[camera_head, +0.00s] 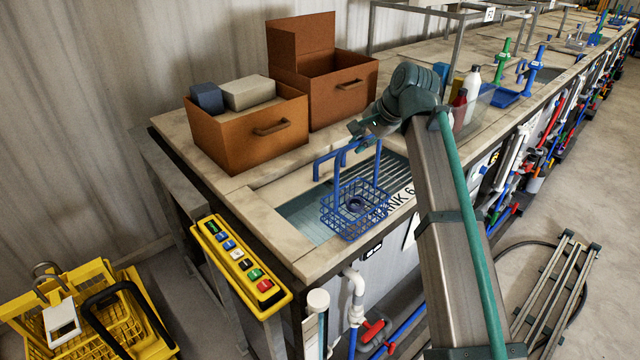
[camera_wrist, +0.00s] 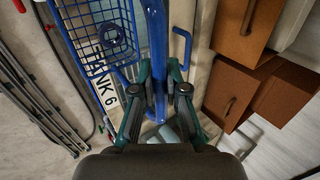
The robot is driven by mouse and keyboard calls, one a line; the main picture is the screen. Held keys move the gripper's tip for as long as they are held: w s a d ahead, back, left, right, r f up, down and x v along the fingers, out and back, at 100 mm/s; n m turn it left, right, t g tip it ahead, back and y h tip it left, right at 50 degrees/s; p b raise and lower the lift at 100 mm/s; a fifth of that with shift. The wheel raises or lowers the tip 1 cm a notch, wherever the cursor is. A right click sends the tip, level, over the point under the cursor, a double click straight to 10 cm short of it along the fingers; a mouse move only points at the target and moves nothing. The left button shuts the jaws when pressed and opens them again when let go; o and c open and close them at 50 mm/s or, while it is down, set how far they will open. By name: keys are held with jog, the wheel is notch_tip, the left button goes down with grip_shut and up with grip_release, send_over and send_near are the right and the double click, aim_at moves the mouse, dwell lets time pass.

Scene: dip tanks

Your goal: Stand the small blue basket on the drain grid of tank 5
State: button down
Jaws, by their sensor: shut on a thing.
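The small blue wire basket (camera_head: 352,212) hangs upright from its tall handle over the left end of a sunken tank lettered "NK 6" (camera_head: 398,200). I cannot tell whether its base touches anything. My gripper (camera_head: 362,134) is shut on the handle above the basket. In the wrist view the handle passes between the fingertips of my gripper (camera_wrist: 159,78), and the basket (camera_wrist: 97,45) shows at upper left. A ribbed drain grid (camera_head: 384,168) lies right of the basket, partly hidden by my arm. I cannot make out a tank 5 label.
A blue tap (camera_head: 322,160) stands close behind the basket. Two brown boxes, one (camera_head: 245,135) holding blocks and one (camera_head: 335,90) with a raised lid, stand on the bench behind. Bottles (camera_head: 472,82) stand beyond my arm. A yellow button panel (camera_head: 240,266) is at the front edge.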

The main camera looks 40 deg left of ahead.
jog(key=s+d, duration=0.2)
jog(key=d, duration=1.6)
jog(key=shift+s+d, duration=0.2)
jog(key=shift+s, duration=0.1)
jog(key=shift+d, duration=0.1)
